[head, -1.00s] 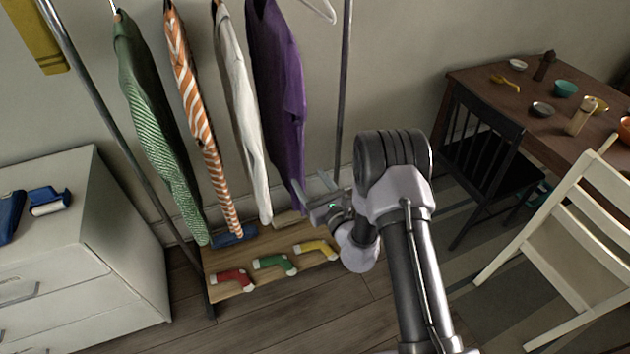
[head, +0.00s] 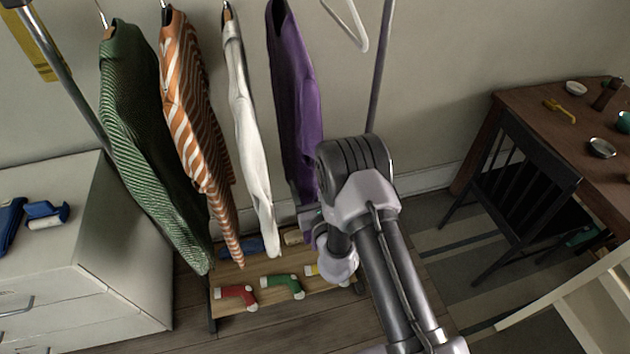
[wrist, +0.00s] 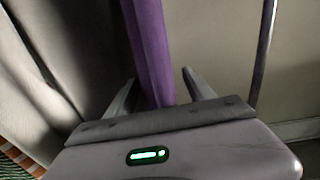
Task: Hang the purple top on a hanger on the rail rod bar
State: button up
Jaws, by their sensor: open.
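The purple top (head: 297,95) hangs vertically on the clothes rack, right of the other garments in the head view. Its upper end shows near the top edge; I cannot tell what holds it. An empty white hanger (head: 361,38) hangs to its right, cut off by the frame. My gripper (head: 304,202) is at the lower part of the purple top, partly hidden by my arm. In the wrist view my gripper (wrist: 160,90) is open, with the purple top (wrist: 150,50) between its two fingers. The rail bar itself is out of view.
Left of it hang a white top (head: 246,130), an orange striped top (head: 193,110) and a green top (head: 140,130). A wooden shelf (head: 330,288) below carries socks. A white dresser (head: 85,270) stands left; a black chair (head: 515,185) and a table (head: 540,120) stand right.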

jog(key=shift+w, duration=0.1)
jog(key=shift+a+r, duration=0.1)
grip_shut()
jog(key=shift+s+r+p, duration=0.2)
jog(key=shift+r+p, duration=0.25)
jog(key=shift+r, duration=0.15)
jog(key=shift+s+r+p, duration=0.2)
jog(key=shift+r+p, duration=0.25)
jog(key=shift+r, duration=0.1)
